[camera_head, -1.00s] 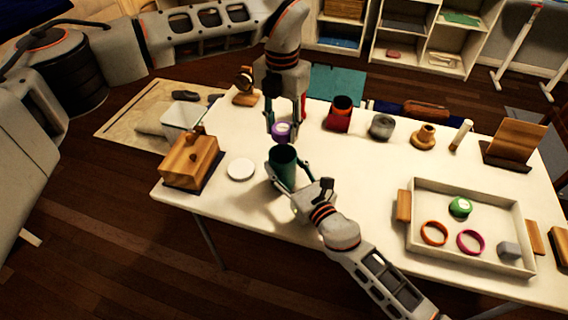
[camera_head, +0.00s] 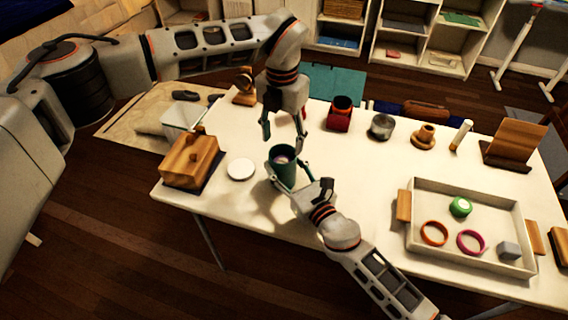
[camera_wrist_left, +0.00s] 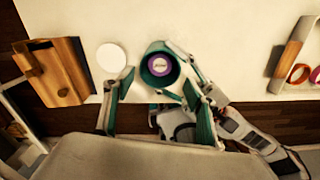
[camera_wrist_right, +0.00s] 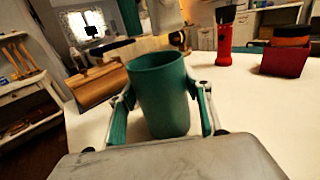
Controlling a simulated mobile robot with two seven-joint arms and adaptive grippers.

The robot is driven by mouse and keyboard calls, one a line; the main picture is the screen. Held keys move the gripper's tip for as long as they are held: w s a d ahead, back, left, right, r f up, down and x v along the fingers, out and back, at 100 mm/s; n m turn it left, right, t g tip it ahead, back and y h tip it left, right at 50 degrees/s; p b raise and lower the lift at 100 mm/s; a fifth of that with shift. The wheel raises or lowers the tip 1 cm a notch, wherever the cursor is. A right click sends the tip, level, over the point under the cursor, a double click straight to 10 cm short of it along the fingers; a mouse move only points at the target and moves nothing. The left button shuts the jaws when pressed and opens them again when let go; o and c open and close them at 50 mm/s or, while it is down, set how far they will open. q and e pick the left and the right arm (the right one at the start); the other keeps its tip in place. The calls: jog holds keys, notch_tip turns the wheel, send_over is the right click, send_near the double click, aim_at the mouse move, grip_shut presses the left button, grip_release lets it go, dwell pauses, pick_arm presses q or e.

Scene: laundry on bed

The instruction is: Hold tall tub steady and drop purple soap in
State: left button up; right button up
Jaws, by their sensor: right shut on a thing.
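The tall teal tub (camera_head: 284,173) stands upright on the white table, and it fills the middle of the right wrist view (camera_wrist_right: 161,97). My right gripper (camera_head: 287,175) is shut on the tub, one finger on each side. The purple soap (camera_head: 283,159) with its white label is inside the tub; it shows from above within the rim in the left wrist view (camera_wrist_left: 160,64). My left gripper (camera_head: 284,136) is above the tub with its fingers spread apart and nothing between them.
A white round lid (camera_head: 240,169) and a wooden box (camera_head: 190,161) are left of the tub. A red container (camera_head: 340,113) and a grey tin (camera_head: 381,126) stand behind to the right. A white tray (camera_head: 481,250) with rings and a green soap is at the right.

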pick_arm(q)
notch_tip(320, 180, up, 12)
dwell(0.8)
pick_arm(e)
jog(key=o, duration=1.2)
jog(key=v, duration=1.2)
pick_arm(q)
jog(key=shift+s+f, duration=0.1)
